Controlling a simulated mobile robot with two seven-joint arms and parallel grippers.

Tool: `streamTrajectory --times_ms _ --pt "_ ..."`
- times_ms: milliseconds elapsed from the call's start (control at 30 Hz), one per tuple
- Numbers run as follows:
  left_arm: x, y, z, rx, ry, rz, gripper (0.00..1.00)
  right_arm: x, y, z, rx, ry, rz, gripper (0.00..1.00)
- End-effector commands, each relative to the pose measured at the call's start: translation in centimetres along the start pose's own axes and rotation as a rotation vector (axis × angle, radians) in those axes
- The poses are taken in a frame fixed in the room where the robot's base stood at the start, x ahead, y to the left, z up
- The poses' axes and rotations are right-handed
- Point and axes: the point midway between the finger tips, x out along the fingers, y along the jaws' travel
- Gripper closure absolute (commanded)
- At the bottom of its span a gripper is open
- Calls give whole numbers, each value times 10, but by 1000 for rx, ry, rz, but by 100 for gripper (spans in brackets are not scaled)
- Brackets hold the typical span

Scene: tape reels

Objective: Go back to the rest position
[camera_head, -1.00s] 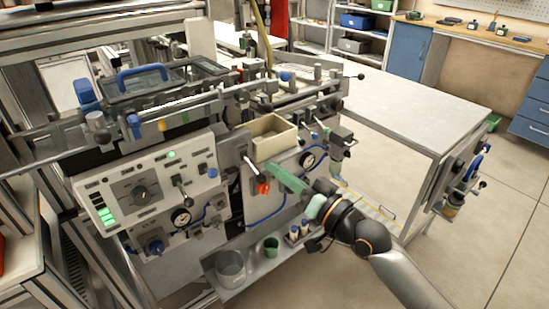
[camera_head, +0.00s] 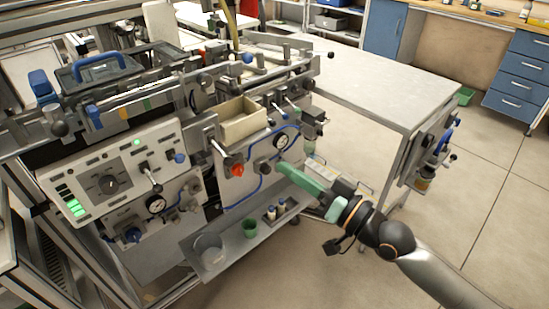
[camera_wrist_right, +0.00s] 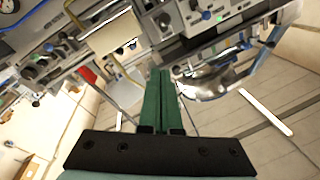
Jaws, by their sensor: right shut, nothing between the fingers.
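My right gripper (camera_head: 283,168) has green fingers and reaches in from the lower right in the head view. Its fingers point left toward the front of the machine (camera_head: 240,170), near the gauge. In the right wrist view the two green fingers (camera_wrist_right: 161,75) lie together with nothing between them. Whether the fingertips touch the machine front cannot be told. My left gripper does not show in the head view.
The machine carries a beige open box (camera_head: 240,122), a red knob (camera_head: 237,170) and a control panel (camera_head: 110,180). A lower shelf holds a green cup (camera_head: 250,229) and a clear beaker (camera_head: 208,250). A grey table (camera_head: 380,85) stands behind. Open floor (camera_head: 480,190) lies right.

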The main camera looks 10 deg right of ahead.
Motion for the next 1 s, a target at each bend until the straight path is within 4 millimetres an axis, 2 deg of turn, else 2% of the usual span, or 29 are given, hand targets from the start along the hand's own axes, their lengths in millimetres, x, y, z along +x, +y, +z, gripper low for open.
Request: streamTrajectory --times_ms 200,767,867,1000 --pt "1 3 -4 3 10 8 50 -12 1 2 1 0 -1 100" --pt "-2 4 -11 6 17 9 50 -13 2 5 -4 -5 12 100" --pt "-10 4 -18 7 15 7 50 -18 7 17 -22 -23 62 100" --pt "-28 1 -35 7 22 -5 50 -40 24 55 -81 -95 212 100"
